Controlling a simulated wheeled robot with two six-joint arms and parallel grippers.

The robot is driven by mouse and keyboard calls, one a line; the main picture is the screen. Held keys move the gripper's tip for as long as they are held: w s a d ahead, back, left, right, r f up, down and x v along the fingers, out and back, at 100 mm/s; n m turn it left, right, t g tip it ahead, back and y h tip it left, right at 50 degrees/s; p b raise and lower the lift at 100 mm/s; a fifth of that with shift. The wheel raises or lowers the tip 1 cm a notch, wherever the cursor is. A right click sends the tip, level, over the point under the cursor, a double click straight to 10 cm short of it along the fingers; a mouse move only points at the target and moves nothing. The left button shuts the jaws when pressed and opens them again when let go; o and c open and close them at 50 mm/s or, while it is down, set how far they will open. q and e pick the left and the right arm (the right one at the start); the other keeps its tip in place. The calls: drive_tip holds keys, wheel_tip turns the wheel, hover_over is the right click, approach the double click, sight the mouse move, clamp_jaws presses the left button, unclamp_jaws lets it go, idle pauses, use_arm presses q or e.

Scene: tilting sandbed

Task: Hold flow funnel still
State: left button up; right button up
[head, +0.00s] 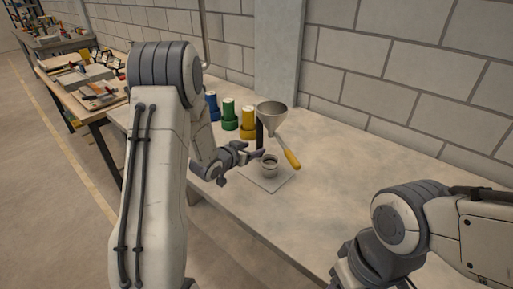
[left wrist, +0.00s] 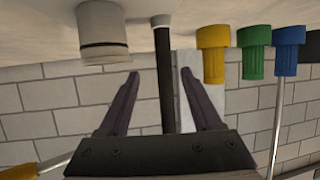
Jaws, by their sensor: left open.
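The metal funnel (head: 272,116) stands upright above the bench beside a dark post (head: 259,136). A yellow handle (head: 291,158) slants down to its right. Below is a small grey cup (head: 269,168) on a pale square plate (head: 267,184). My left gripper (head: 252,156) is open and empty, close to the post and cup. In the left wrist view, the picture is upside down; the post (left wrist: 165,85) shows between the spread fingers (left wrist: 160,82), and the cup (left wrist: 103,35) is beside them. I cannot tell if the fingers touch the post. The funnel bowl is not seen there.
Blue (head: 212,106), green (head: 229,114) and yellow (head: 248,122) containers stand behind my left gripper. A block wall (head: 410,80) bounds the bench (head: 345,185). The bench right of the plate is clear. Another cluttered table (head: 85,85) is at far left.

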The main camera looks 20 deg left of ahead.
use_arm(q)
drive_tip(key=x, duration=0.3)
drive_tip(key=p+x, duration=0.1)
drive_tip(key=x, duration=0.5)
drive_tip(key=shift+w+a+f+p, duration=0.25)
drive_tip(key=shift+w+a+p, duration=0.05)
use_arm(e)
drive_tip(key=shift+r, duration=0.85)
use_arm(q)
clamp_jaws()
use_arm(e)
drive_tip(key=c, duration=0.3)
drive_tip(key=shift+w+a+r, duration=0.15)
drive_tip(key=shift+w+a, duration=0.05)
drive_tip(key=shift+w, duration=0.05)
drive_tip(key=c, duration=0.6)
use_arm(q)
drive_tip(key=shift+r, duration=0.1)
use_arm(e)
drive_tip(key=w+a+r+t, duration=0.2)
drive_tip(key=w+a+r, duration=0.6)
drive_tip(key=w, duration=0.3)
drive_tip(key=w+a+r+t, duration=0.2)
drive_tip(key=w+a+r, duration=0.6)
drive_tip(key=w, duration=0.3)
drive_tip(key=shift+w+a+h, duration=0.15)
drive_tip(key=shift+a+h, duration=0.25)
drive_tip(key=shift+a, duration=0.4)
